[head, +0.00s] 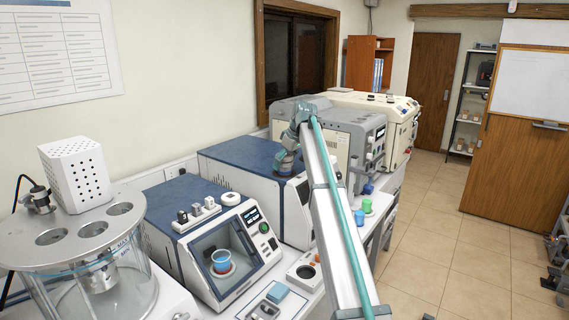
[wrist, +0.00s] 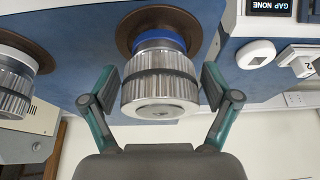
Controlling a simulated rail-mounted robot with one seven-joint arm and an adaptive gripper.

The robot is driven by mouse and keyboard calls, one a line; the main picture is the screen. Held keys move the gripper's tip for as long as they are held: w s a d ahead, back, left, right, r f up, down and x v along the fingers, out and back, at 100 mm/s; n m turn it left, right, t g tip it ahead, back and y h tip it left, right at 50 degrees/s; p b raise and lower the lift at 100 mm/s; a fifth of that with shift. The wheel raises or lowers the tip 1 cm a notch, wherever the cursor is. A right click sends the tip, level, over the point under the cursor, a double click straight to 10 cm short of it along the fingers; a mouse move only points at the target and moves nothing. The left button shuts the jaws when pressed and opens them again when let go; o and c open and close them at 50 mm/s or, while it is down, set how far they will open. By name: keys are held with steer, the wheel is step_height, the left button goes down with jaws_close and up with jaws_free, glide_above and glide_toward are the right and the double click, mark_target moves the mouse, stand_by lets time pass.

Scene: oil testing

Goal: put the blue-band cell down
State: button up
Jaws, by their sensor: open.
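The blue-band cell (wrist: 160,84) is a ribbed metal cylinder with a dark ring around its middle and a blue band at its far end. In the wrist view it stands at a round brown seat (wrist: 133,18) in the blue top of a bench instrument (wrist: 80,60). Whether it is fully seated I cannot tell. My gripper (wrist: 160,82) is open, with one finger on each side of the cell and visible gaps between. In the head view my gripper (head: 287,160) is small, over the blue-topped instrument (head: 240,150); the cell cannot be made out there.
A second metal cell (wrist: 16,72) stands at another brown seat at the wrist view's left edge. A white round knob (wrist: 256,54) is to the right. In the head view, a glass bath (head: 90,285), a tester with a blue cup (head: 221,261) and pale instruments (head: 335,130) crowd the bench.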

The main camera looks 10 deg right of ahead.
steer(key=b+v, duration=0.3)
steer(key=v, duration=0.9)
steer(key=shift+r, duration=0.2)
steer(key=shift+w, duration=0.1)
